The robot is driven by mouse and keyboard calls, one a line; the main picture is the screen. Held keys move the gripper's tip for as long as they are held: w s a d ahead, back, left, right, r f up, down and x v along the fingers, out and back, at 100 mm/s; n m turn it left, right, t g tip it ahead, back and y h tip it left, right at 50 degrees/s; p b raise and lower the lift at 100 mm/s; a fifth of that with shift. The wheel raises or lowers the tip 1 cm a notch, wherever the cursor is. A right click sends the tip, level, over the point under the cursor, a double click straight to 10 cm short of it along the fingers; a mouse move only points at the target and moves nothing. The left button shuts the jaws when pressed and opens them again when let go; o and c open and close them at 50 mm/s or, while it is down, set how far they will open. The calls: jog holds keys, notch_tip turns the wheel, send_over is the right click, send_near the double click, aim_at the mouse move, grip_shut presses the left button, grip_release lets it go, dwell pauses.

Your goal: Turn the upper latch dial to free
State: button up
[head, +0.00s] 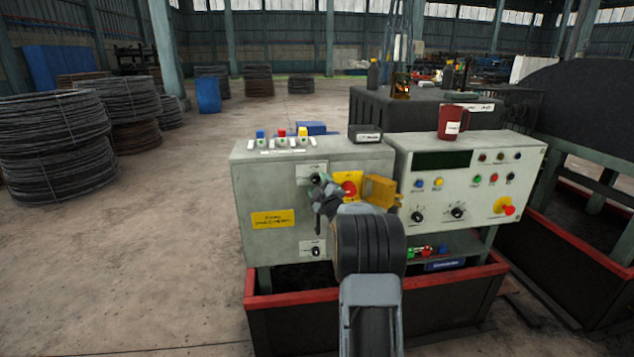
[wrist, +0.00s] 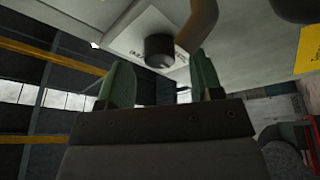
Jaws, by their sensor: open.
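The upper latch dial (head: 315,178) is a small dark knob on a pale plate, high on the grey cabinet's front. My gripper (head: 324,194) is in front of it and hides part of it. In the wrist view a black round knob on a white plate (wrist: 160,50) shows beyond and between my two open green fingertips (wrist: 161,76). The fingers look empty; I cannot tell whether they touch the knob. The dial's pointer and markings are not readable. A lower dial (head: 316,249) sits below on the same cabinet.
Right of my gripper are a red knob on a yellow plate (head: 349,188) and an open yellow cover (head: 381,190). A yellow label (head: 272,219) is on the left. A control panel (head: 470,185) with a red mug (head: 452,122) on top stands right. Open floor lies left.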

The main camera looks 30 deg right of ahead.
jog(key=shift+x, duration=0.8)
jog(key=shift+c, duration=0.3)
jog(key=c, duration=0.9)
jog(key=shift+o, duration=0.2)
